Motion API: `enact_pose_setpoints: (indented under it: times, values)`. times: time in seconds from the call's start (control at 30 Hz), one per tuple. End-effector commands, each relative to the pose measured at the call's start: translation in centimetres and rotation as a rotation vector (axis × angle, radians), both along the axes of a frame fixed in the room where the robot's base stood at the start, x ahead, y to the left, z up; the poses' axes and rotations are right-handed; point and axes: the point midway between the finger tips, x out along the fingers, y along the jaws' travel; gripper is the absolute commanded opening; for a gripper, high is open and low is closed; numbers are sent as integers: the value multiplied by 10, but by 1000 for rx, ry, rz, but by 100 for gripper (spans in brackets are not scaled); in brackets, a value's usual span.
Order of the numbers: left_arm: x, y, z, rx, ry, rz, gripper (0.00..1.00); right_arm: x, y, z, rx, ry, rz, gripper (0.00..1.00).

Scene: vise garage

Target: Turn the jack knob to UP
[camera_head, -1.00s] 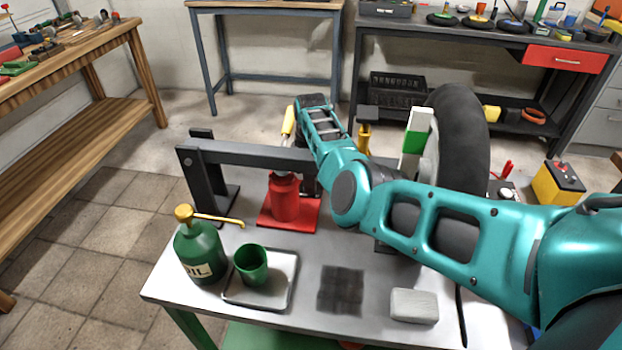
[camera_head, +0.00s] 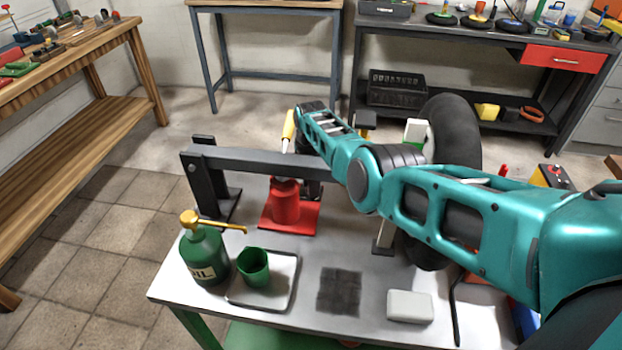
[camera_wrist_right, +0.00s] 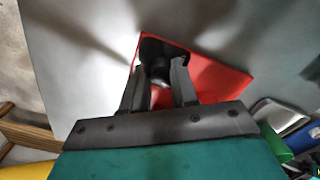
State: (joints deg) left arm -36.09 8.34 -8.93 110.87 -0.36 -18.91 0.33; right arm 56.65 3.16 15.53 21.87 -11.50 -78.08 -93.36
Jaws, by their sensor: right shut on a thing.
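The red jack (camera_head: 286,204) stands on its red base plate (camera_head: 303,222) on the bench, under a dark grey beam (camera_head: 265,159). Its yellow-gripped handle (camera_head: 289,126) rises behind the beam. My right arm reaches over the beam from the right, and its gripper is mostly hidden behind the beam in the head view. In the right wrist view my right gripper (camera_wrist_right: 160,64) points down at the red base (camera_wrist_right: 214,78). Its two dark fingers are shut on a dark round knob (camera_wrist_right: 158,72). The knob's marking cannot be read. My left gripper is not in view.
A green oil can (camera_head: 205,255) and a green cup (camera_head: 253,267) on a tray (camera_head: 283,290) stand front left. A pale block (camera_head: 409,306) lies front right. A black tyre (camera_head: 455,130) stands right, behind my arm. The bench front has a dark patch (camera_head: 340,290).

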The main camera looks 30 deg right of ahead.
Motion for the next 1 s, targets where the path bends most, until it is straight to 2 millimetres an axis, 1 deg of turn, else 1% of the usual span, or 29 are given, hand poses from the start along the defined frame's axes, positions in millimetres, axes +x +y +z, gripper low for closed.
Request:
enact_pose_setpoints:
  times: [0.33, 0.7, 1.0]
  values:
    - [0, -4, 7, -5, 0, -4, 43, 0, 0, 0, 0, 3, 329, 0]
    - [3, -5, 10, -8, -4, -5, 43, 0, 0, 0, 0, 1, 674, 0]
    - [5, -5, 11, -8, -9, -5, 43, 0, 1, -1, 2, 1, 894, 0]
